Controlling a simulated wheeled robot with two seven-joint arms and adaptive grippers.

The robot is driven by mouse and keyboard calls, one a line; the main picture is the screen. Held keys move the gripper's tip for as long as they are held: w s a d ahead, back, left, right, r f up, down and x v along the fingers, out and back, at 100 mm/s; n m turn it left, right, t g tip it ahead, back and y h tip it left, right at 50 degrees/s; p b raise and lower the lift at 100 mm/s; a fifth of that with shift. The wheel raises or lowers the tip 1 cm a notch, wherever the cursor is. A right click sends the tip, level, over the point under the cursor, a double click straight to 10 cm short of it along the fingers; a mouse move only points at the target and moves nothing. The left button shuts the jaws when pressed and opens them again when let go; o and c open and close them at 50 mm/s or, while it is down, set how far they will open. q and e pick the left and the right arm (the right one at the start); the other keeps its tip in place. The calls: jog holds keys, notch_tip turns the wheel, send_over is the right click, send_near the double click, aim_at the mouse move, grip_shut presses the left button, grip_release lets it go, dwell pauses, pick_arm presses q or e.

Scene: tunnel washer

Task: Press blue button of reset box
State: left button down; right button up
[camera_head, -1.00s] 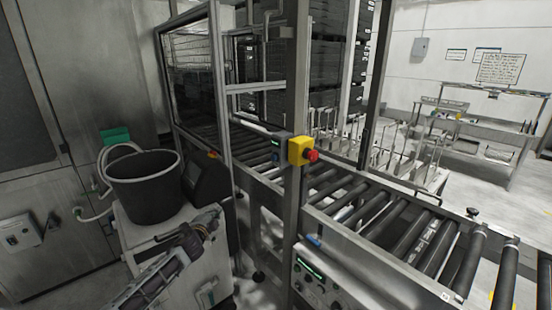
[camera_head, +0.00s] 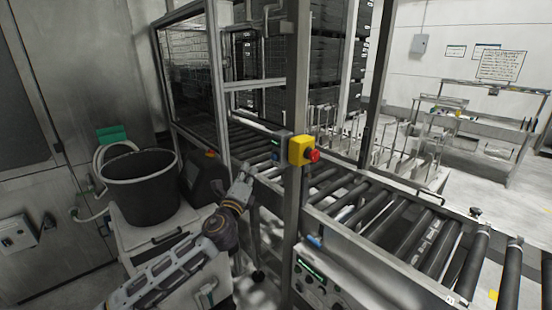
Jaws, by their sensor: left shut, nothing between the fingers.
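The reset box looks to be the small grey box (camera_head: 283,138) fixed to the steel post, left of the yellow emergency-stop box. Its front carries a green part and, below it, a small blue button (camera_head: 275,156). My left gripper (camera_head: 244,172) is shut and empty. It points up toward the reset box and shows to the left of and below the blue button, with a gap between them in the picture. The button is not covered by the gripper. My right gripper is out of view.
The yellow box with a red knob (camera_head: 302,150) sits right beside the reset box. A roller conveyor (camera_head: 405,235) runs to the lower right. A black bucket (camera_head: 141,190) stands on a white cabinet at left. A control panel (camera_head: 318,280) is below the conveyor.

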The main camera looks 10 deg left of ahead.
aim_at(273, 158)
pick_arm(q)
jog(key=shift+s+a+r+m+t+y, duration=0.1)
jog(key=shift+a+r+m+y, duration=0.3)
jog(key=shift+m, duration=0.35)
jog(key=shift+s+a+r+m+t+y, duration=0.15)
jog(key=shift+a+m+y, duration=0.25)
jog(key=shift+m, duration=0.3)
jog(key=shift+s+a+r+m+t+y, duration=0.1)
jog(key=shift+a+r+m+y, duration=0.2)
jog(key=shift+m+y, duration=0.35)
jog(key=shift+w+d, duration=0.1)
jog(key=shift+d, duration=0.05)
jog(key=w+d+b, duration=0.1)
jog(key=w+d, duration=0.4)
jog(key=w, duration=0.1)
jog(key=shift+w+d, duration=0.15)
jog(key=shift+w, duration=0.2)
jog(key=shift+w+d, duration=0.6)
jog(key=shift+w, duration=0.1)
dwell(2.3)
jog(key=shift+s+a, duration=0.15)
dwell(0.4)
jog(key=shift+s+a, duration=0.45)
jog(key=shift+s, duration=0.1)
